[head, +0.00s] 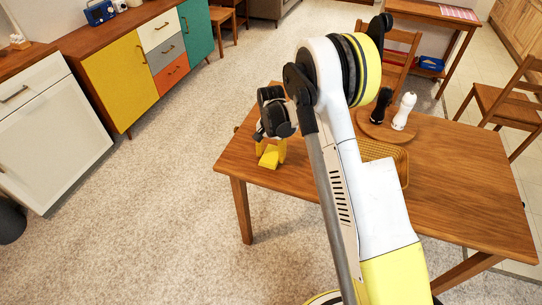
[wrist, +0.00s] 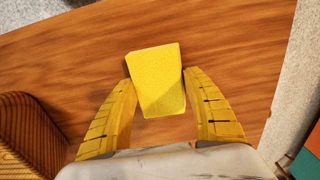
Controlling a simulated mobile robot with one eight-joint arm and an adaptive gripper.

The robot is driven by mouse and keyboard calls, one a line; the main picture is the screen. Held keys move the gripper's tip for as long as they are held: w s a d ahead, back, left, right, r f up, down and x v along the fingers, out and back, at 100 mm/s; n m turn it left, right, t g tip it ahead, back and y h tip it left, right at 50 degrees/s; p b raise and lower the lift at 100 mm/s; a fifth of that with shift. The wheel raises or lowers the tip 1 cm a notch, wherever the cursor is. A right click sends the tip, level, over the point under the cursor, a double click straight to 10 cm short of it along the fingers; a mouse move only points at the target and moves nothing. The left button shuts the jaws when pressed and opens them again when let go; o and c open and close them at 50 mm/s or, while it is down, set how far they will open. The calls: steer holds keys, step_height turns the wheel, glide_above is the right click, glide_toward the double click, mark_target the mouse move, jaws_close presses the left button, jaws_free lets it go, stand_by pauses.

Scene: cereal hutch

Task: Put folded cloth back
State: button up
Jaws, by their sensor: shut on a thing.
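The folded cloth (wrist: 157,75) is a small yellow block-like pad between my fingertips in the wrist view. My gripper (wrist: 160,84) is shut on it, with one yellow finger against each side. In the head view my gripper (head: 270,150) points down over the left end of the wooden table, and the cloth (head: 268,160) shows yellow below it. I cannot tell whether the cloth touches the table top or is just above it.
The wooden table (head: 460,180) holds a woven basket (head: 402,165), a dark shaker (head: 381,104) and a white shaker (head: 404,110) on a round board. A sideboard (head: 125,72) with coloured doors stands at the upper left beside a white cabinet (head: 50,135). Open carpet lies between.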

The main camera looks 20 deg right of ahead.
steer(key=shift+f, duration=0.15)
steer(key=o, duration=1.1)
